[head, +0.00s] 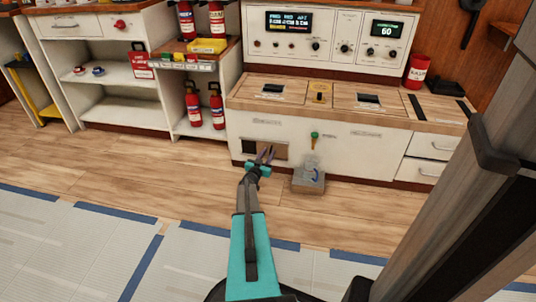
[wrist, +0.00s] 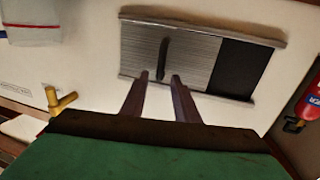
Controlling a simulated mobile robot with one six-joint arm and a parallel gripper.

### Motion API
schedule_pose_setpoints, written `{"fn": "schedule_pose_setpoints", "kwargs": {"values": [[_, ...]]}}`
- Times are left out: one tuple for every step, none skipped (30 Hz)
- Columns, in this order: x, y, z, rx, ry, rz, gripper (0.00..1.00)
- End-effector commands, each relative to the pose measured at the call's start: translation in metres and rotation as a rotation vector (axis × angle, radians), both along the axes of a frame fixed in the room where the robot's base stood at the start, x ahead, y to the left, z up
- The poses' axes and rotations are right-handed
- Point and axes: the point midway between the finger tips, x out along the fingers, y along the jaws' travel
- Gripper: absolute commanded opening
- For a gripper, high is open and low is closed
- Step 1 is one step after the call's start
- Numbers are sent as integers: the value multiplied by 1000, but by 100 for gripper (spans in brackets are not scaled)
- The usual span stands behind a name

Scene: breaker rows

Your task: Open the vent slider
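The vent slider is a ribbed grey plate (wrist: 195,62) with a dark upright handle (wrist: 163,55), set between two rails in the wrist view. A dark opening (wrist: 242,68) shows beside the plate, to its right there. In the head view the vent (head: 271,149) is low on the white cabinet front, with the dark opening (head: 249,147) at its left. My gripper (head: 265,154) is in front of the vent. In the wrist view its two fingers (wrist: 160,77) are apart, with the handle's near end between the fingertips in the picture. I cannot tell whether they touch it.
A grey box (head: 308,181) stands on the floor right of the vent, below a green knob (head: 314,135). A brass handle (wrist: 62,100) is left in the wrist view. Red extinguishers (head: 216,105) stand on the shelf to the left. The wooden floor (head: 130,165) at left is clear.

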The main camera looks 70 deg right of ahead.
Motion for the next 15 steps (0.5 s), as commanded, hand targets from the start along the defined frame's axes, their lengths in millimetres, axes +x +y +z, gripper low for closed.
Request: {"fn": "schedule_pose_setpoints", "kwargs": {"values": [[0,1,0,0,0,0,28],[0,1,0,0,0,0,28],[0,2,0,0,1,1,28],[0,2,0,0,1,1,28],[0,3,0,0,1,1,28],[0,5,0,0,1,1,28],[1,7,1,1,1,1,28],[1,10,1,1,1,2,28],[1,13,1,1,1,2,28],[1,16,1,1,1,3,28],[1,20,1,2,1,3,28],[1,24,2,2,2,3,28],[1,28,2,2,2,4,28],[1,32,3,1,2,3,28],[0,38,3,1,2,3,28]]}}
